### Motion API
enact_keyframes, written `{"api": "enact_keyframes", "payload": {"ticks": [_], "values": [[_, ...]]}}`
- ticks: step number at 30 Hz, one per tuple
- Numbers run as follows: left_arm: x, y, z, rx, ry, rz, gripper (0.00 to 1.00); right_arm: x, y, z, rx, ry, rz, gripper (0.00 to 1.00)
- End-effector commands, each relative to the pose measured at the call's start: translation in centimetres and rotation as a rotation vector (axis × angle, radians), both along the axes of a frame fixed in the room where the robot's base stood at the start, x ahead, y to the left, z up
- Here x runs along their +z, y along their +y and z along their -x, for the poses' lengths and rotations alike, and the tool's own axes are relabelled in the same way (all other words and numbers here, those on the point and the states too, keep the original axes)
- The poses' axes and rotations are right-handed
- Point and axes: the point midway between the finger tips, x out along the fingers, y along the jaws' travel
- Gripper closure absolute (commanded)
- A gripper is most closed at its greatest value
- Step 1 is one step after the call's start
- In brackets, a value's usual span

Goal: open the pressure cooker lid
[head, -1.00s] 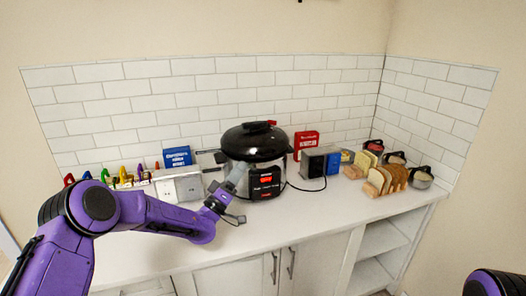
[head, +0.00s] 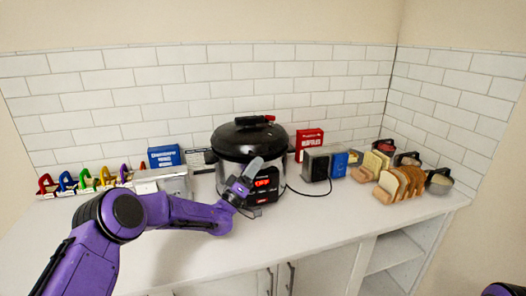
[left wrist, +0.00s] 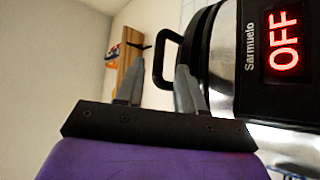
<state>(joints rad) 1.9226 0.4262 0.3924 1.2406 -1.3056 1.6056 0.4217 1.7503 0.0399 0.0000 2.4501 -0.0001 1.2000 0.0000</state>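The pressure cooker (head: 234,178) stands on the counter against the tiled wall. My left gripper (head: 254,178) is in front of the cooker's body, below the lid. In the left wrist view my left gripper (left wrist: 158,85) has its two fingers apart with nothing between them. The cooker (left wrist: 225,60) fills the right of that view, with a lit red "OFF" display (left wrist: 284,40) and a black side handle (left wrist: 160,60) beyond the fingers. My right gripper is not in view.
A silver toaster (head: 162,183) and blue box (head: 164,156) stand left of the cooker. A red box (head: 309,141), a dark appliance (head: 316,165) and bread slices in a rack (head: 398,183) stand to its right. The front of the counter (head: 310,220) is clear.

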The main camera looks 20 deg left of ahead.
Motion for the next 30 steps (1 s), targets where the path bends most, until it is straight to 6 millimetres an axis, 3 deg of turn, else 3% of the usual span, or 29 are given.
{"api": "enact_keyframes", "payload": {"ticks": [1, 6, 17, 21, 30], "values": [[1.1, -0.4, -0.8, 0.001, -0.001, -0.002, 0.62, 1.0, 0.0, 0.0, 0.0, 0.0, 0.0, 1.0], [2.3, -1.3, -2.9, -0.001, 0.0, -0.002, 0.62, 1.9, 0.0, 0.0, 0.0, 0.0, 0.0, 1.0], [2.6, -1.8, -3.7, -0.004, 0.002, 0.0, 0.62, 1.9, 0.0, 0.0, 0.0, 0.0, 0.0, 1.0], [2.6, -1.8, -3.7, -0.005, 0.001, 0.0, 1.0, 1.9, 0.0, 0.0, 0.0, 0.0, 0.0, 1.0], [3.2, -2.2, -3.7, -0.01, -0.002, 0.0, 1.0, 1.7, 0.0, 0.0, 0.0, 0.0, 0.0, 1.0]]}}
